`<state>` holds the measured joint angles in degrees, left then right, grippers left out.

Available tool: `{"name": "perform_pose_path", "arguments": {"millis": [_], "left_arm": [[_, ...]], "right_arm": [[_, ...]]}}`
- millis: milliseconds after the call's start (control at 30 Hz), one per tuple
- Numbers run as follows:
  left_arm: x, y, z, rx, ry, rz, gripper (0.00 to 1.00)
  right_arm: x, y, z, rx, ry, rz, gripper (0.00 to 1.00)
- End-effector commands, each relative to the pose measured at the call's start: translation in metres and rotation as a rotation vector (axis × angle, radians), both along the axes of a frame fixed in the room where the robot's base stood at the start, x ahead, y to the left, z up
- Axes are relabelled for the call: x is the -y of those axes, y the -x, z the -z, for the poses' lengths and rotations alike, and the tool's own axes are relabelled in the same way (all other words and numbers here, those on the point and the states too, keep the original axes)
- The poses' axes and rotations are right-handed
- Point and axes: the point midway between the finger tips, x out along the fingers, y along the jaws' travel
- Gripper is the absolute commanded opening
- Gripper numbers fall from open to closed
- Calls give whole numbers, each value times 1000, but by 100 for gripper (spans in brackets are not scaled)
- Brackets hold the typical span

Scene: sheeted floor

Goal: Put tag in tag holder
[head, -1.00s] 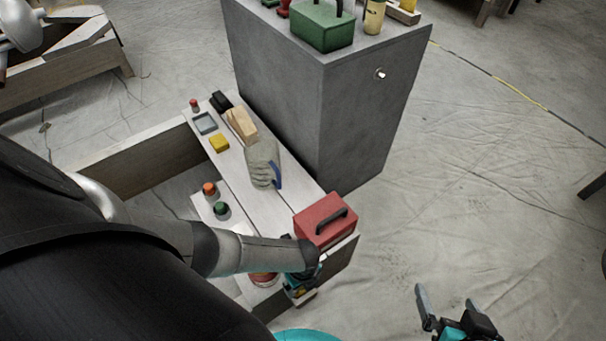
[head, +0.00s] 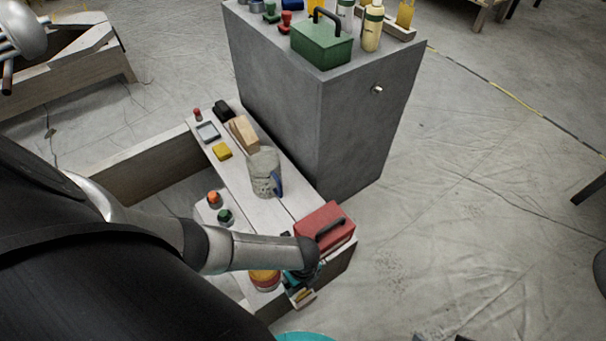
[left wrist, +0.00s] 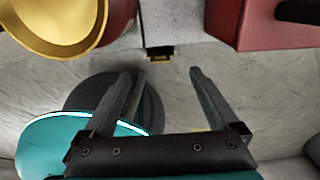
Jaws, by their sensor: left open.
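My left gripper (head: 303,295) is low at the near end of the pale bench, beside the red box. In the left wrist view the left gripper (left wrist: 167,73) is open, with nothing between its two fingers. A small black piece with yellow in it (left wrist: 160,54) sits at the bench edge just beyond the fingertips, apart from them; I cannot tell whether it is the tag or the tag holder. No other tag is clearly identifiable. My right gripper (head: 440,337) barely shows at the bottom edge of the head view.
The red box (head: 325,225) and a yellow-and-red round container (head: 264,279) flank the left gripper. A grey cabinet (head: 320,125) carries a green box (head: 321,45).

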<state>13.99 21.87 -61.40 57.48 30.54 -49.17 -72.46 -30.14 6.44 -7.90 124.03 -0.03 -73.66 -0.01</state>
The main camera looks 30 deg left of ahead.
Motion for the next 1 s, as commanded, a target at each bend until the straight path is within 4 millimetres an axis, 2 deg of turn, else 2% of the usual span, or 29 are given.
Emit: {"name": "perform_pose_path", "arguments": {"millis": [267,367,433,567,600,700,767,867,900,967,1000], "left_arm": [[5,0,-10,2,9,-6,94],[27,1,-17,12,53,-35,94],[55,1,-29,28,111,-81,94],[113,-4,-67,70,252,-216,94],[128,-7,-82,83,296,-267,94],[156,-18,-122,122,398,-399,94],[165,-25,-148,146,456,-490,94],[162,-35,-186,175,531,-705,94],[150,-36,-196,179,541,-840,94],[124,-32,-200,178,523,-1043,94],[105,-27,-198,175,499,-1171,94]], "right_arm": [[0,2,13,-18,2,-1,98],[0,3,15,-20,2,-1,98],[0,3,15,-20,2,-1,98],[0,3,15,-20,2,-1,98],[0,3,15,-20,2,-1,98],[0,3,15,-20,2,-1,98],[0,3,15,-20,2,-1,98],[0,3,15,-20,2,-1,98],[0,3,15,-20,2,-1,98],[0,3,15,-20,2,-1,98],[0,3,15,-20,2,-1,98]]}}
